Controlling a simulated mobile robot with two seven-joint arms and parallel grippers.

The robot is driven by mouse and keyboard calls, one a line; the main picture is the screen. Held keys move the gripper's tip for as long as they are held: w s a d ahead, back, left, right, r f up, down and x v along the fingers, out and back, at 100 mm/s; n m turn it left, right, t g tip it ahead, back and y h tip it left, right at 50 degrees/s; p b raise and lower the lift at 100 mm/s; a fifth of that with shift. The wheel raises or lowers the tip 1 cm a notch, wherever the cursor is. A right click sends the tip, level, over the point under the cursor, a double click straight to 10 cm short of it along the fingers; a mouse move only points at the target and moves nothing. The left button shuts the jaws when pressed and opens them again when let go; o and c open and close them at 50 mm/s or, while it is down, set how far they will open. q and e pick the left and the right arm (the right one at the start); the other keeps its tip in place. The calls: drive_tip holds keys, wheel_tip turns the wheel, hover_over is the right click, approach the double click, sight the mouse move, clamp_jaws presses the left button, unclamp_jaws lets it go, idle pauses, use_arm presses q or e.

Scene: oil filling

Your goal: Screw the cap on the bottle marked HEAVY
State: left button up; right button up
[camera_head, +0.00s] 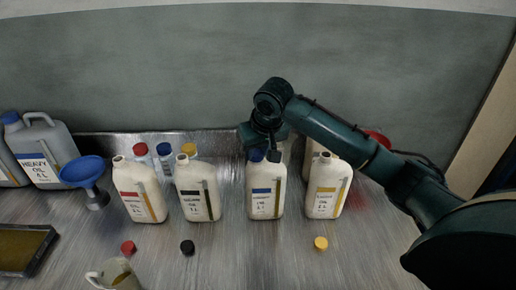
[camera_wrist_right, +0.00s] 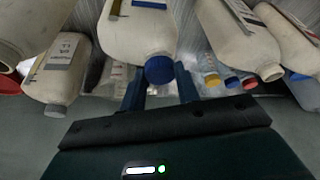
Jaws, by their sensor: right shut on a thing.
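The white bottle with the blue label (camera_head: 264,199) stands upright third from the left in the front row. Its label text is too small to read surely; the grey can with a blue label (camera_head: 45,160) at the far left reads HEAVY OIL. A blue cap (camera_head: 256,155) is at the mouth of the blue-label bottle; it also shows in the wrist view (camera_wrist_right: 159,69). My right gripper (camera_head: 268,154) is above this bottle, shut on the blue cap, with one finger on either side. Whether the cap's thread has caught is hidden. My left gripper is out of view.
Open bottles with red (camera_head: 140,193), black (camera_head: 196,192) and yellow (camera_head: 327,190) labels stand alongside. Red (camera_head: 128,247), black (camera_head: 187,247) and yellow (camera_head: 320,243) caps lie in front. A blue funnel (camera_head: 83,171) and a jug (camera_head: 120,274) are at left.

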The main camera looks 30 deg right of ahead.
drive_tip(key=o, duration=1)
use_arm(q)
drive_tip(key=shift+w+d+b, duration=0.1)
drive_tip(key=shift+b, duration=0.3)
use_arm(e)
drive_tip(key=v, duration=1.3)
